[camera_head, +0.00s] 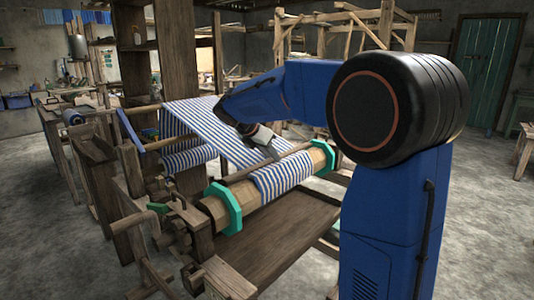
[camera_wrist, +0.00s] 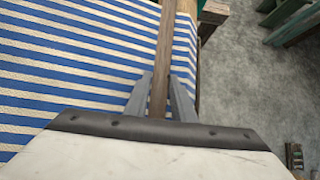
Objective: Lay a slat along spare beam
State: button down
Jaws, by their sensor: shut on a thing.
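My gripper (camera_head: 268,152) is over the front beam of the loom, fingers pointing down. In the wrist view its two grey fingers (camera_wrist: 160,85) are shut on a narrow brown wooden slat (camera_wrist: 164,50), one on each side. In the head view the slat (camera_head: 238,175) runs lengthwise along the top of the wooden beam (camera_head: 246,196), roughly parallel to it. Whether it touches the beam or cloth I cannot tell. Blue and white striped cloth (camera_head: 284,180) wraps part of the beam and also fills the left of the wrist view (camera_wrist: 70,60).
Green octagonal end plates (camera_head: 232,208) and (camera_head: 322,156) stand out at the beam's ends. A wide plank (camera_head: 270,240) lies below. Loom posts (camera_head: 176,60) rise behind, and a blue bar (camera_head: 129,130) is at the left. Floor at right is open.

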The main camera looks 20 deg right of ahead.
jog(key=shift+s+d+f, duration=0.2)
jog(key=shift+s+d, duration=0.1)
jog(key=shift+s, duration=0.35)
jog(key=shift+s+d+f, duration=0.15)
jog(key=shift+s+d, duration=0.1)
jog(key=shift+s, duration=0.35)
jog(key=c, duration=1.4)
grip_release()
jog(key=shift+c, duration=0.2)
jog(key=v, duration=1.7)
jog(key=s+f+m+t+y, duration=0.1)
jog(key=s+f+m+y, duration=0.2)
jog(key=s+f+m, duration=0.8)
jog(key=s+a+f+m+y, duration=0.1)
jog(key=s+f+m+y, duration=0.3)
jog(key=s+f+m, duration=0.7)
jog(key=s+f, duration=0.3)
jog(key=s, duration=0.7)
jog(key=shift+s+a+f+t+y, duration=0.25)
jog(key=shift+s+t+y, duration=0.05)
jog(key=shift+s+t, duration=0.1)
